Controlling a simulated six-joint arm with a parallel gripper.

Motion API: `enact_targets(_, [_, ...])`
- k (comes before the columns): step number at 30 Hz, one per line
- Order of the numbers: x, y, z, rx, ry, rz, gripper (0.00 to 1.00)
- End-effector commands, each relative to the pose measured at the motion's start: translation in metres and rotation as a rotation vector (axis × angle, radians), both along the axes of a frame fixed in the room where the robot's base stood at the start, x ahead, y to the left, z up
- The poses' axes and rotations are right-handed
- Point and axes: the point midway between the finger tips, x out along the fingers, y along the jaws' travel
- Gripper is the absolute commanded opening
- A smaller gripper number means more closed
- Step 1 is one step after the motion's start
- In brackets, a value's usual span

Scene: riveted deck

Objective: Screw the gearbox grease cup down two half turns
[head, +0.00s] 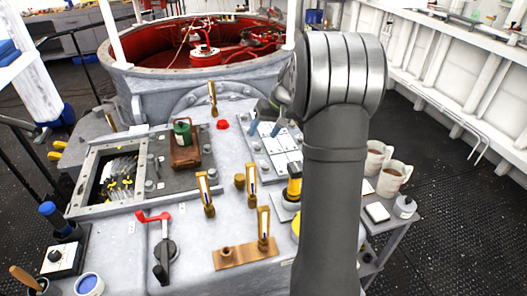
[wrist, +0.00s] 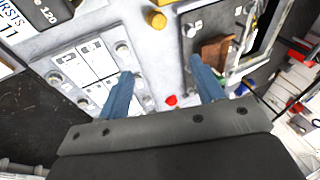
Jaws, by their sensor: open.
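A short brass cup with a round cap (head: 239,182), which looks like the grease cup, stands on the grey gearbox top near the middle of the head view. In the wrist view its yellow cap (wrist: 155,19) is near the top edge. I cannot tell for certain that it is the gearbox's cup. My gripper (head: 265,128) is above the deck, behind and a little right of the cup. Its two blue fingers are spread and empty. In the wrist view my gripper (wrist: 163,85) has a red button (wrist: 171,100) visible between the fingers, and the cup is apart from them.
Brass-framed sight gauges (head: 205,193) stand around the cup. A green-topped can on a brown block (head: 185,155) is at left, beside an open gear hatch (head: 120,180). A red-handled crank (head: 160,245) is at front left. A bolted pale panel (head: 278,150) lies under the fingers; mugs (head: 392,175) are right.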

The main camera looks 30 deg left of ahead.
Motion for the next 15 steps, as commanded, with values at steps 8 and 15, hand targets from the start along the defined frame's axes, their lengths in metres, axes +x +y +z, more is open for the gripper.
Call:
enact_targets(8, [-0.005, 0.024, -0.014, -0.03, -0.187, 0.553, 0.61])
enact_targets(15, [-0.011, 0.047, -0.028, -0.051, -0.344, 1.144, 0.61])
